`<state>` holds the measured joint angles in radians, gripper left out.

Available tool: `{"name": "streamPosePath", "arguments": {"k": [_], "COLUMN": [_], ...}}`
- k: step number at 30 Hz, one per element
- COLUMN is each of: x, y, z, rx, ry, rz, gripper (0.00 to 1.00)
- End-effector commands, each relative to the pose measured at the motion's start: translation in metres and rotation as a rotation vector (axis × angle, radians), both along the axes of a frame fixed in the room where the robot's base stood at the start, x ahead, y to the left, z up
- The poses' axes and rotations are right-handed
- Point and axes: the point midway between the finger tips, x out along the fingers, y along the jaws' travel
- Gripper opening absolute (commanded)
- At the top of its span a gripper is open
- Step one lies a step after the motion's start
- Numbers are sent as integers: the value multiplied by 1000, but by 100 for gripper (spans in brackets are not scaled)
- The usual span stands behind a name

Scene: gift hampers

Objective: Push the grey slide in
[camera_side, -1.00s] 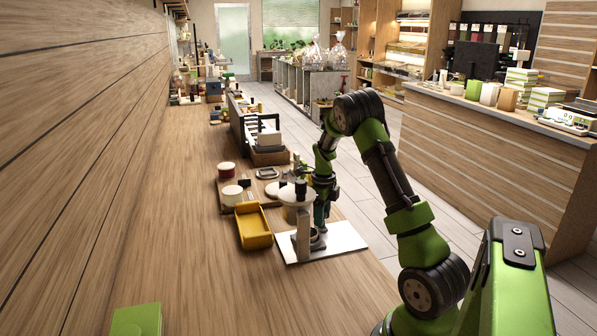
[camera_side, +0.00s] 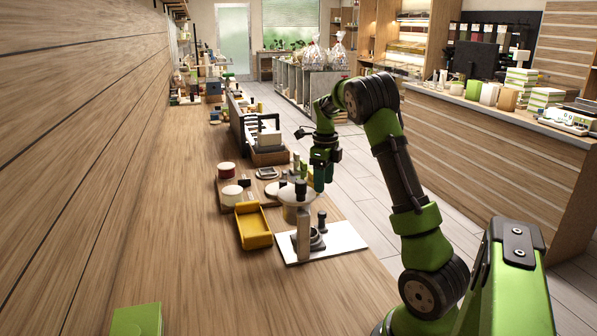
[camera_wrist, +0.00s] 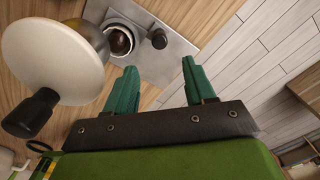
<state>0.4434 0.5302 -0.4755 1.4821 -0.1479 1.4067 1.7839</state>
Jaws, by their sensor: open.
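A pale board (camera_side: 345,238) lies at the counter's near right edge and also shows in the wrist view (camera_wrist: 180,65). On it stand a grey upright block (camera_side: 303,236), a grey ring-like part (camera_side: 318,242) and a small dark knobbed post (camera_side: 322,222). In the wrist view the post (camera_wrist: 159,39) stands beside a round dark opening (camera_wrist: 119,41) in a grey piece, probably the slide. I cannot tell how far in the slide is. My gripper (camera_side: 324,186) is open and empty, above and apart from the post; its green fingers (camera_wrist: 160,82) point toward the board.
A white round top with a black knob (camera_wrist: 30,112) is close on the left in the wrist view. A yellow tray (camera_side: 253,228) sits left of the board. Red-topped and pale round containers (camera_side: 232,195) and a wooden crate (camera_side: 268,155) stand behind.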

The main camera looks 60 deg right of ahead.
Motion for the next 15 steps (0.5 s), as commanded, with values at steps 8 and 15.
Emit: {"name": "streamPosePath", "arguments": {"k": [8, 15], "x": [1, 0], "y": [0, 0], "z": [44, 51], "rx": [-1, 0], "ry": [0, 0], "rz": [2, 2], "gripper": [54, 54]}}
